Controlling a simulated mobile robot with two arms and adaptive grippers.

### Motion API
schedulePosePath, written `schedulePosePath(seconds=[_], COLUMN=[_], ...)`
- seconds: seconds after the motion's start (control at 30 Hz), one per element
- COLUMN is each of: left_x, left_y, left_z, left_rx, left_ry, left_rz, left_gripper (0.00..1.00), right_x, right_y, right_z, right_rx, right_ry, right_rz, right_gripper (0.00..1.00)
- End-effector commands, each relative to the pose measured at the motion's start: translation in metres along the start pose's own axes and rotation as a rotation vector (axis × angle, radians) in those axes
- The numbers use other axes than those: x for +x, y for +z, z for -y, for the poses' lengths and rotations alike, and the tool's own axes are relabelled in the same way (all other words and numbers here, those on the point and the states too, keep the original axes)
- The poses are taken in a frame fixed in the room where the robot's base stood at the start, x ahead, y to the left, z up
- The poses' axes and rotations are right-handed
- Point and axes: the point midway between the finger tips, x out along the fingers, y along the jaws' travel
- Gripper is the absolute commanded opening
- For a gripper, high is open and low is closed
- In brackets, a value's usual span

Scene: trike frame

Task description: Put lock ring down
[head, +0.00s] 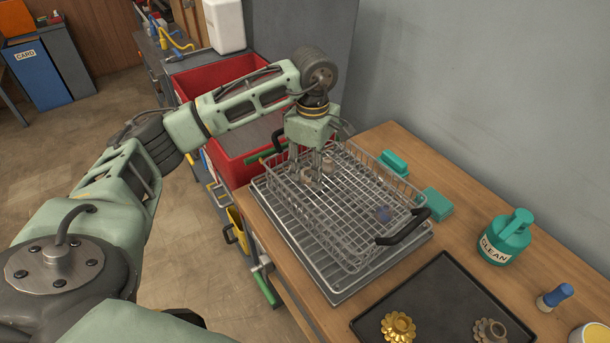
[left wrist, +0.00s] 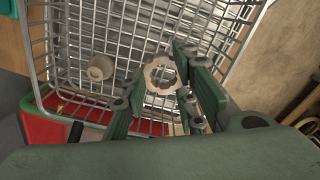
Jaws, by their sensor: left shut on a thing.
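My left gripper (head: 307,172) reaches down into the wire basket (head: 345,235) near its far left end. It is shut on the lock ring, a pale, flat, notched ring (left wrist: 150,75) that shows at its fingertips in the left wrist view. The ring is over the basket's wire floor; whether it touches the wires I cannot tell. In the head view the fingers partly hide the ring. A small pale cup-like part (left wrist: 101,67) lies in the basket beside it. My right gripper is not in view.
The basket stands on a grey tray on the wooden bench (head: 390,140). A black handle (head: 405,228) sticks up at the near end. A black tray (head: 440,300) holds a gold and a dark part. A red bin (head: 225,75) stands behind left.

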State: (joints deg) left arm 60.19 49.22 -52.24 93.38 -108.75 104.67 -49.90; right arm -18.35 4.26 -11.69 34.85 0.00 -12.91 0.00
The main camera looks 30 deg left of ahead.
Motion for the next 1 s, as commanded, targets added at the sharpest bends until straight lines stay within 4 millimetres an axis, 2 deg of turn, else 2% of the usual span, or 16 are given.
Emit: schedulePosePath(seconds=[0.13, 0.27, 0.37, 0.53, 0.8, 0.93, 0.97, 1.0], left_x=[0.01, 0.017, 0.031, 0.052, 0.055, 0.06, 0.059, 0.058], left_y=[-0.019, -0.024, -0.023, -0.024, -0.023, -0.023, -0.023, -0.023], left_z=[0.001, 0.002, 0.003, 0.002, 0.002, 0.002, 0.002, 0.002], left_rx=[0.0, 0.001, 0.002, 0.001, 0.002, 0.002, 0.002, 0.002], left_ry=[0.0, -0.001, -0.003, -0.001, 0.002, 0.002, 0.001, 0.001], left_rz=[0.0, 0.0, 0.001, 0.0, 0.001, 0.0, 0.0, 0.0], left_gripper=[0.0, 0.0, 0.0, 0.0, 0.0, 0.0, 0.28, 0.32], right_x=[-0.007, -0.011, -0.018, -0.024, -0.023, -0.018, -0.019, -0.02], right_y=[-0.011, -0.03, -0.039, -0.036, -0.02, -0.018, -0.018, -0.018], right_z=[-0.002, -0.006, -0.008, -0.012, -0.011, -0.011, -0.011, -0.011], right_rx=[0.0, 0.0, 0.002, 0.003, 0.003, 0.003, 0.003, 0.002], right_ry=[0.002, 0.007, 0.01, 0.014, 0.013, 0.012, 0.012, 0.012], right_rz=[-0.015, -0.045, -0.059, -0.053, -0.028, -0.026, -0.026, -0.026], right_gripper=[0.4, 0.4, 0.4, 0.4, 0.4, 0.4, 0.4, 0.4])
